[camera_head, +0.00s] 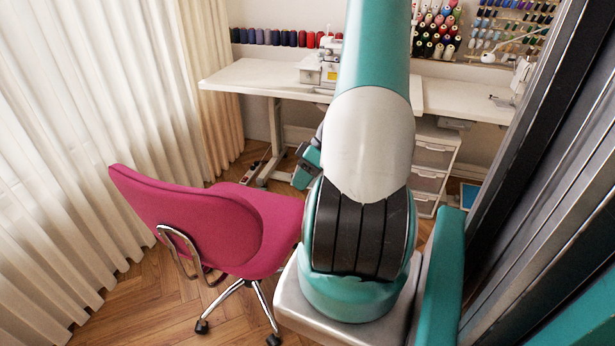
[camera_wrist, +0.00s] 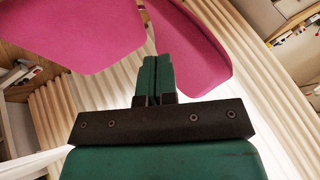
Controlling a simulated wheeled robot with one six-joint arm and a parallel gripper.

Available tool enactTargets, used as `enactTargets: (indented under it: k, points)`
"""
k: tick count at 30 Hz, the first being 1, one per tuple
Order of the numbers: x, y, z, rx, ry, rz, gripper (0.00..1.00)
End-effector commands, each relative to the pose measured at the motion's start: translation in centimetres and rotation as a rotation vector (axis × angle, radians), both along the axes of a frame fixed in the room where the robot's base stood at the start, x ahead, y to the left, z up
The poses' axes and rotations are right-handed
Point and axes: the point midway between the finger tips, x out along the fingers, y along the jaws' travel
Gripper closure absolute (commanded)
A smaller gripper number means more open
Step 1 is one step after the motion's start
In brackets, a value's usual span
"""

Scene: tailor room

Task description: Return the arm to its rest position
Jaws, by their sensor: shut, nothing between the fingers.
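My gripper (camera_wrist: 155,62) shows in the wrist view, with its two green fingers together and nothing between them. In the head view my teal and white arm (camera_head: 366,150) stands up through the middle of the picture. A small teal part of it shows at its left side, above the pink chair's seat; the fingertips cannot be made out there. The wrist view has the pink chair (camera_wrist: 195,50) beyond the fingers; I cannot tell how far off it is.
The pink chair (camera_head: 195,215) stands close on the left. A white table (camera_head: 250,78) with a sewing machine (camera_head: 322,66) is behind, with white drawers (camera_head: 432,170) under its right part. Pale curtains (camera_head: 60,150) line the left. Wooden floor (camera_head: 150,300) is clear at front left.

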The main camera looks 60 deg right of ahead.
Motion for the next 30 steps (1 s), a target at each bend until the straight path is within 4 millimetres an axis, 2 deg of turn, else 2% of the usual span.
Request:
enactTargets:
  k: [5,12,14,17,20,23,24,26,27,30]
  points:
    - [-0.8,-0.6,1.3,-0.002,-0.001,-0.001,1.0]
    - [-0.9,-0.7,1.5,0.001,0.0,-0.001,1.0]
    - [-0.7,-0.5,1.7,0.0,0.002,0.003,1.0]
    - [0.7,0.6,2.7,-0.007,0.017,0.033,1.0]
    - [3.5,3.5,4.9,-0.022,0.052,0.093,1.0]
    - [6.7,8.5,8.0,-0.048,0.097,0.173,1.0]
    - [7.7,10.8,9.2,-0.06,0.115,0.204,1.0]
    - [8.7,14.4,10.9,-0.08,0.136,0.247,1.0]
    - [9.0,16.8,12.0,-0.094,0.148,0.277,1.0]
    - [8.9,23.0,14.6,-0.129,0.169,0.343,1.0]
